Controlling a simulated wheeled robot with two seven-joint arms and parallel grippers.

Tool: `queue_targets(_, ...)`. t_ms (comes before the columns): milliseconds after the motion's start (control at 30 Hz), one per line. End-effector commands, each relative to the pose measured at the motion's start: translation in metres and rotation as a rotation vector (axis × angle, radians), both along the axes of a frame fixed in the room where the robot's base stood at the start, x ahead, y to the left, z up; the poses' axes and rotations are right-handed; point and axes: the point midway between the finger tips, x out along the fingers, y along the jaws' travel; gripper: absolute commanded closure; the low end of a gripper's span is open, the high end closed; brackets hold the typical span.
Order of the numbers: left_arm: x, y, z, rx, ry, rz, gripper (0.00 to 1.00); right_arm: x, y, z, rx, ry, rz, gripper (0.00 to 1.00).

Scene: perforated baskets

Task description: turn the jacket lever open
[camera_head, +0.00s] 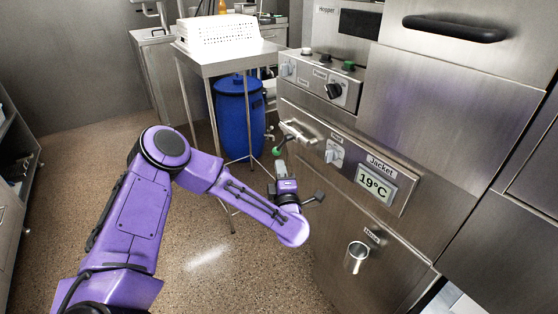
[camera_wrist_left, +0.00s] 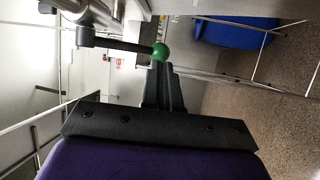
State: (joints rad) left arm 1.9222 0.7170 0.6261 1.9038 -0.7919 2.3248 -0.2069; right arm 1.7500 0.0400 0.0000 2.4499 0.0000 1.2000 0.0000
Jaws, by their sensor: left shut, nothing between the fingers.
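The lever is a dark rod ending in a green ball knob (camera_head: 276,150), fixed to a metal fitting (camera_head: 298,133) on the front of the steel machine. The panel to its right carries the Jacket label and a 19°C display (camera_head: 376,187). In the left wrist view the green knob (camera_wrist_left: 160,51) is right at the tips of my fingers, with the rod running left to the metal pipe. My left gripper (camera_head: 281,166) is shut and empty, just below the knob. It also shows in the left wrist view (camera_wrist_left: 158,68). Whether the fingertips touch the knob, I cannot tell. My right gripper is not in view.
A steel table (camera_head: 217,66) with a white perforated basket (camera_head: 219,33) stands behind, a blue drum (camera_head: 239,115) beneath it. A metal spout (camera_head: 356,257) sticks out of the machine's lower front. The floor (camera_head: 190,240) left of the machine is open.

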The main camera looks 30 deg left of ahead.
Motion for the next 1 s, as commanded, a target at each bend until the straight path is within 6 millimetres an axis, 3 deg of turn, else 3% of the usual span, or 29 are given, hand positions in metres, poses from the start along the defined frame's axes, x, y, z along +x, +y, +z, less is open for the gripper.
queue_targets(233,0.02,0.018,0.004,0.0,0.0,-0.001,1.0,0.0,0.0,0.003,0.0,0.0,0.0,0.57)
queue_targets(667,0.022,0.019,0.003,0.004,-0.001,-0.002,1.0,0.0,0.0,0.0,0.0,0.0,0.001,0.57)
queue_targets(867,0.026,0.022,-0.001,0.052,-0.021,-0.002,1.0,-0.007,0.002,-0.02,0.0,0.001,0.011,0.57)
queue_targets(1000,0.03,0.026,-0.003,0.125,-0.053,-0.005,1.0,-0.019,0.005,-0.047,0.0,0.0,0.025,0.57)
